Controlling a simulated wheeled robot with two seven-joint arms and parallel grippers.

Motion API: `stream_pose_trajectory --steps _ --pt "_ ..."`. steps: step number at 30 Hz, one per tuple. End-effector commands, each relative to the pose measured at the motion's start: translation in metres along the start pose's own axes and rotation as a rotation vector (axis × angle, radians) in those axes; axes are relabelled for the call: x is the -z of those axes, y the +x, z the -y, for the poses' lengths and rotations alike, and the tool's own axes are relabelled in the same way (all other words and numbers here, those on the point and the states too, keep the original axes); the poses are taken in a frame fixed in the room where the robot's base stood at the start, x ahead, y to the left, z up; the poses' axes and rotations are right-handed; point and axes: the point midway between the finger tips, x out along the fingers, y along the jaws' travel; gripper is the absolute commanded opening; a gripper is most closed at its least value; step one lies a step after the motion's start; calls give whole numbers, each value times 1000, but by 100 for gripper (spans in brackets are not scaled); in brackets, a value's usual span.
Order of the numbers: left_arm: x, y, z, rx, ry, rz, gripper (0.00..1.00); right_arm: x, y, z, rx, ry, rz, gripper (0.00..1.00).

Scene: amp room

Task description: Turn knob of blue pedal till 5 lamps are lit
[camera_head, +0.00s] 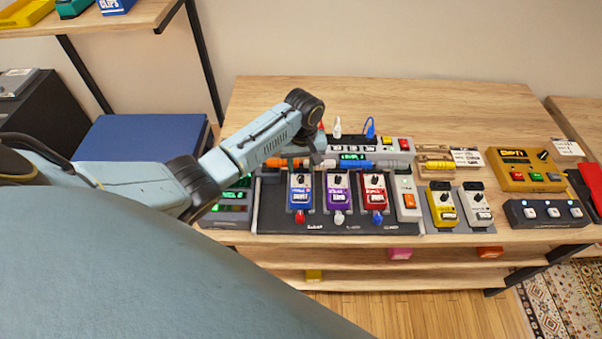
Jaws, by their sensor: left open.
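The blue pedal (300,197) stands at the left of a row of pedals on a black board (270,208). Its dark knob is at its upper end, close under my gripper, and is too small to read its angle. My left gripper (299,163) is open just behind and above the blue pedal's upper end, with its fingers small and partly hidden by the wrist; I cannot tell whether it touches the knob. A dark display with green marks (353,156) sits behind the pedals; I cannot count its lit lamps. My right gripper is out of view.
A purple pedal (338,193) and a red pedal (374,192) stand close to the right of the blue one. Coloured plugs and a power strip (400,153) lie behind. A yellow box (523,168) stands at the right. The table's back (400,100) is clear.

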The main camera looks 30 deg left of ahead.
Motion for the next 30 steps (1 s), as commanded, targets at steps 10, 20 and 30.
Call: stream_pose_trajectory --steps 10,20,30 --pt "0 38 0 0 1 -2 41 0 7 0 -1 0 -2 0" --pt "0 39 0 0 1 -2 35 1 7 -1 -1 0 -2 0" --pt "0 39 0 0 1 -2 0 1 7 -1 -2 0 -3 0"
